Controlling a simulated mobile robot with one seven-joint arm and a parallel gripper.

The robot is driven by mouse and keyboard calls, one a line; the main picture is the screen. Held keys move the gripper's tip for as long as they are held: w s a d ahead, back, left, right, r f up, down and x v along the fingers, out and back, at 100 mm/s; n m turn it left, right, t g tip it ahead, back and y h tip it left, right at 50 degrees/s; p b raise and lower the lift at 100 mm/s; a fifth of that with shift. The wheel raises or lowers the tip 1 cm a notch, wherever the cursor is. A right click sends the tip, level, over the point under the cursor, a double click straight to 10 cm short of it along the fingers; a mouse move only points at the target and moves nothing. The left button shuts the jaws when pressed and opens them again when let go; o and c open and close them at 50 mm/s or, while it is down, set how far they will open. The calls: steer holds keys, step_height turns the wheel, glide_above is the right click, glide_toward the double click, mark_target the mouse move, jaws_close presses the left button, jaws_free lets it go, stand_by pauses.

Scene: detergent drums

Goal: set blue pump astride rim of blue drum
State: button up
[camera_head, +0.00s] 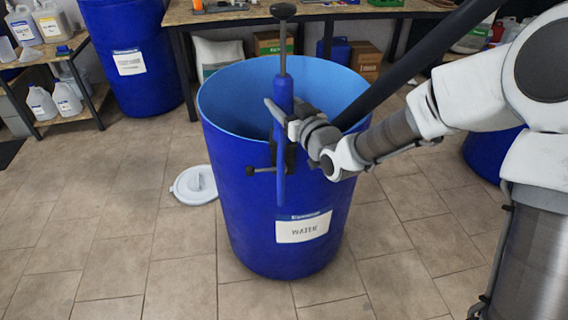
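The blue drum (240,210), open at the top with a light blue inside and a WATER label, stands on the floor in mid-view. The blue pump (281,188) is upright at the drum's near rim, its rod and dark knob rising above. Its lower blue tube shows in front of the drum's outer wall. A black clamp with a side bar sits at rim height; I cannot tell whether it rests on the rim. My gripper (283,113) comes from the right with its fingers around the pump's upper body and looks shut on it. The fingers hide part of the pump.
A white lid (194,185) lies on the floor left of the drum. Another blue drum (133,60) stands back left, and part of one shows at right (490,155). A workbench (230,14) runs behind; a shelf with jugs (55,100) is left. Front floor is clear.

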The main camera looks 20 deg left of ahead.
jaws_close()
steer(key=shift+r+p, duration=0.75)
steer(key=shift+r, duration=0.7)
